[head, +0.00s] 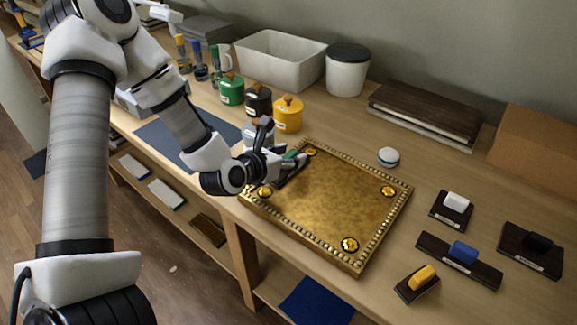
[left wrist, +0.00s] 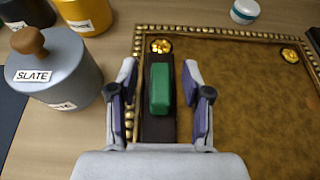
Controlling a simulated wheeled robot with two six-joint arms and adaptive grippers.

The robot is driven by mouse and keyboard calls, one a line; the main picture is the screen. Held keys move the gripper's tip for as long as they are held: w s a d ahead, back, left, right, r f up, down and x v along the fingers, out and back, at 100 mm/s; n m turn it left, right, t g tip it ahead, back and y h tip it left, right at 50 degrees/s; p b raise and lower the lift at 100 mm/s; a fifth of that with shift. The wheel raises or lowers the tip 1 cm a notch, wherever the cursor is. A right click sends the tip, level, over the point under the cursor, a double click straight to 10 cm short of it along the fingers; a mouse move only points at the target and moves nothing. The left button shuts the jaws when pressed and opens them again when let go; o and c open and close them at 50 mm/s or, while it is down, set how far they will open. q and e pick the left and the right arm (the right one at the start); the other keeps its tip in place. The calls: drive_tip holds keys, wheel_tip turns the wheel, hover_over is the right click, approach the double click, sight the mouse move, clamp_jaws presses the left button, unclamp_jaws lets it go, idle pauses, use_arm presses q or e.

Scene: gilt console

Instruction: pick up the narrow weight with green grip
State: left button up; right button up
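The narrow weight with a green grip (left wrist: 160,88) lies on the left edge of the gilt tray (left wrist: 255,85), its dark base (left wrist: 159,125) pointing away from me in the left wrist view. In the head view the green grip (head: 290,154) is partly hidden by my left gripper (head: 284,165). My left gripper (left wrist: 163,100) is open, with one finger on each side of the weight. A gap shows between each finger and the grip. My right gripper is not in view.
Slate (left wrist: 50,65), yellow (head: 288,113), black (head: 258,102) and green (head: 231,90) canisters stand close left of the tray. Weights with white (head: 456,200), blue (head: 463,252), yellow (head: 422,277) and black (head: 538,243) grips lie to the right. A round white-and-green item (head: 388,156) sits behind the tray.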

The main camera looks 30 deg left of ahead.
use_arm(q)
clamp_jaws()
drive_tip(key=shift+r, duration=0.1)
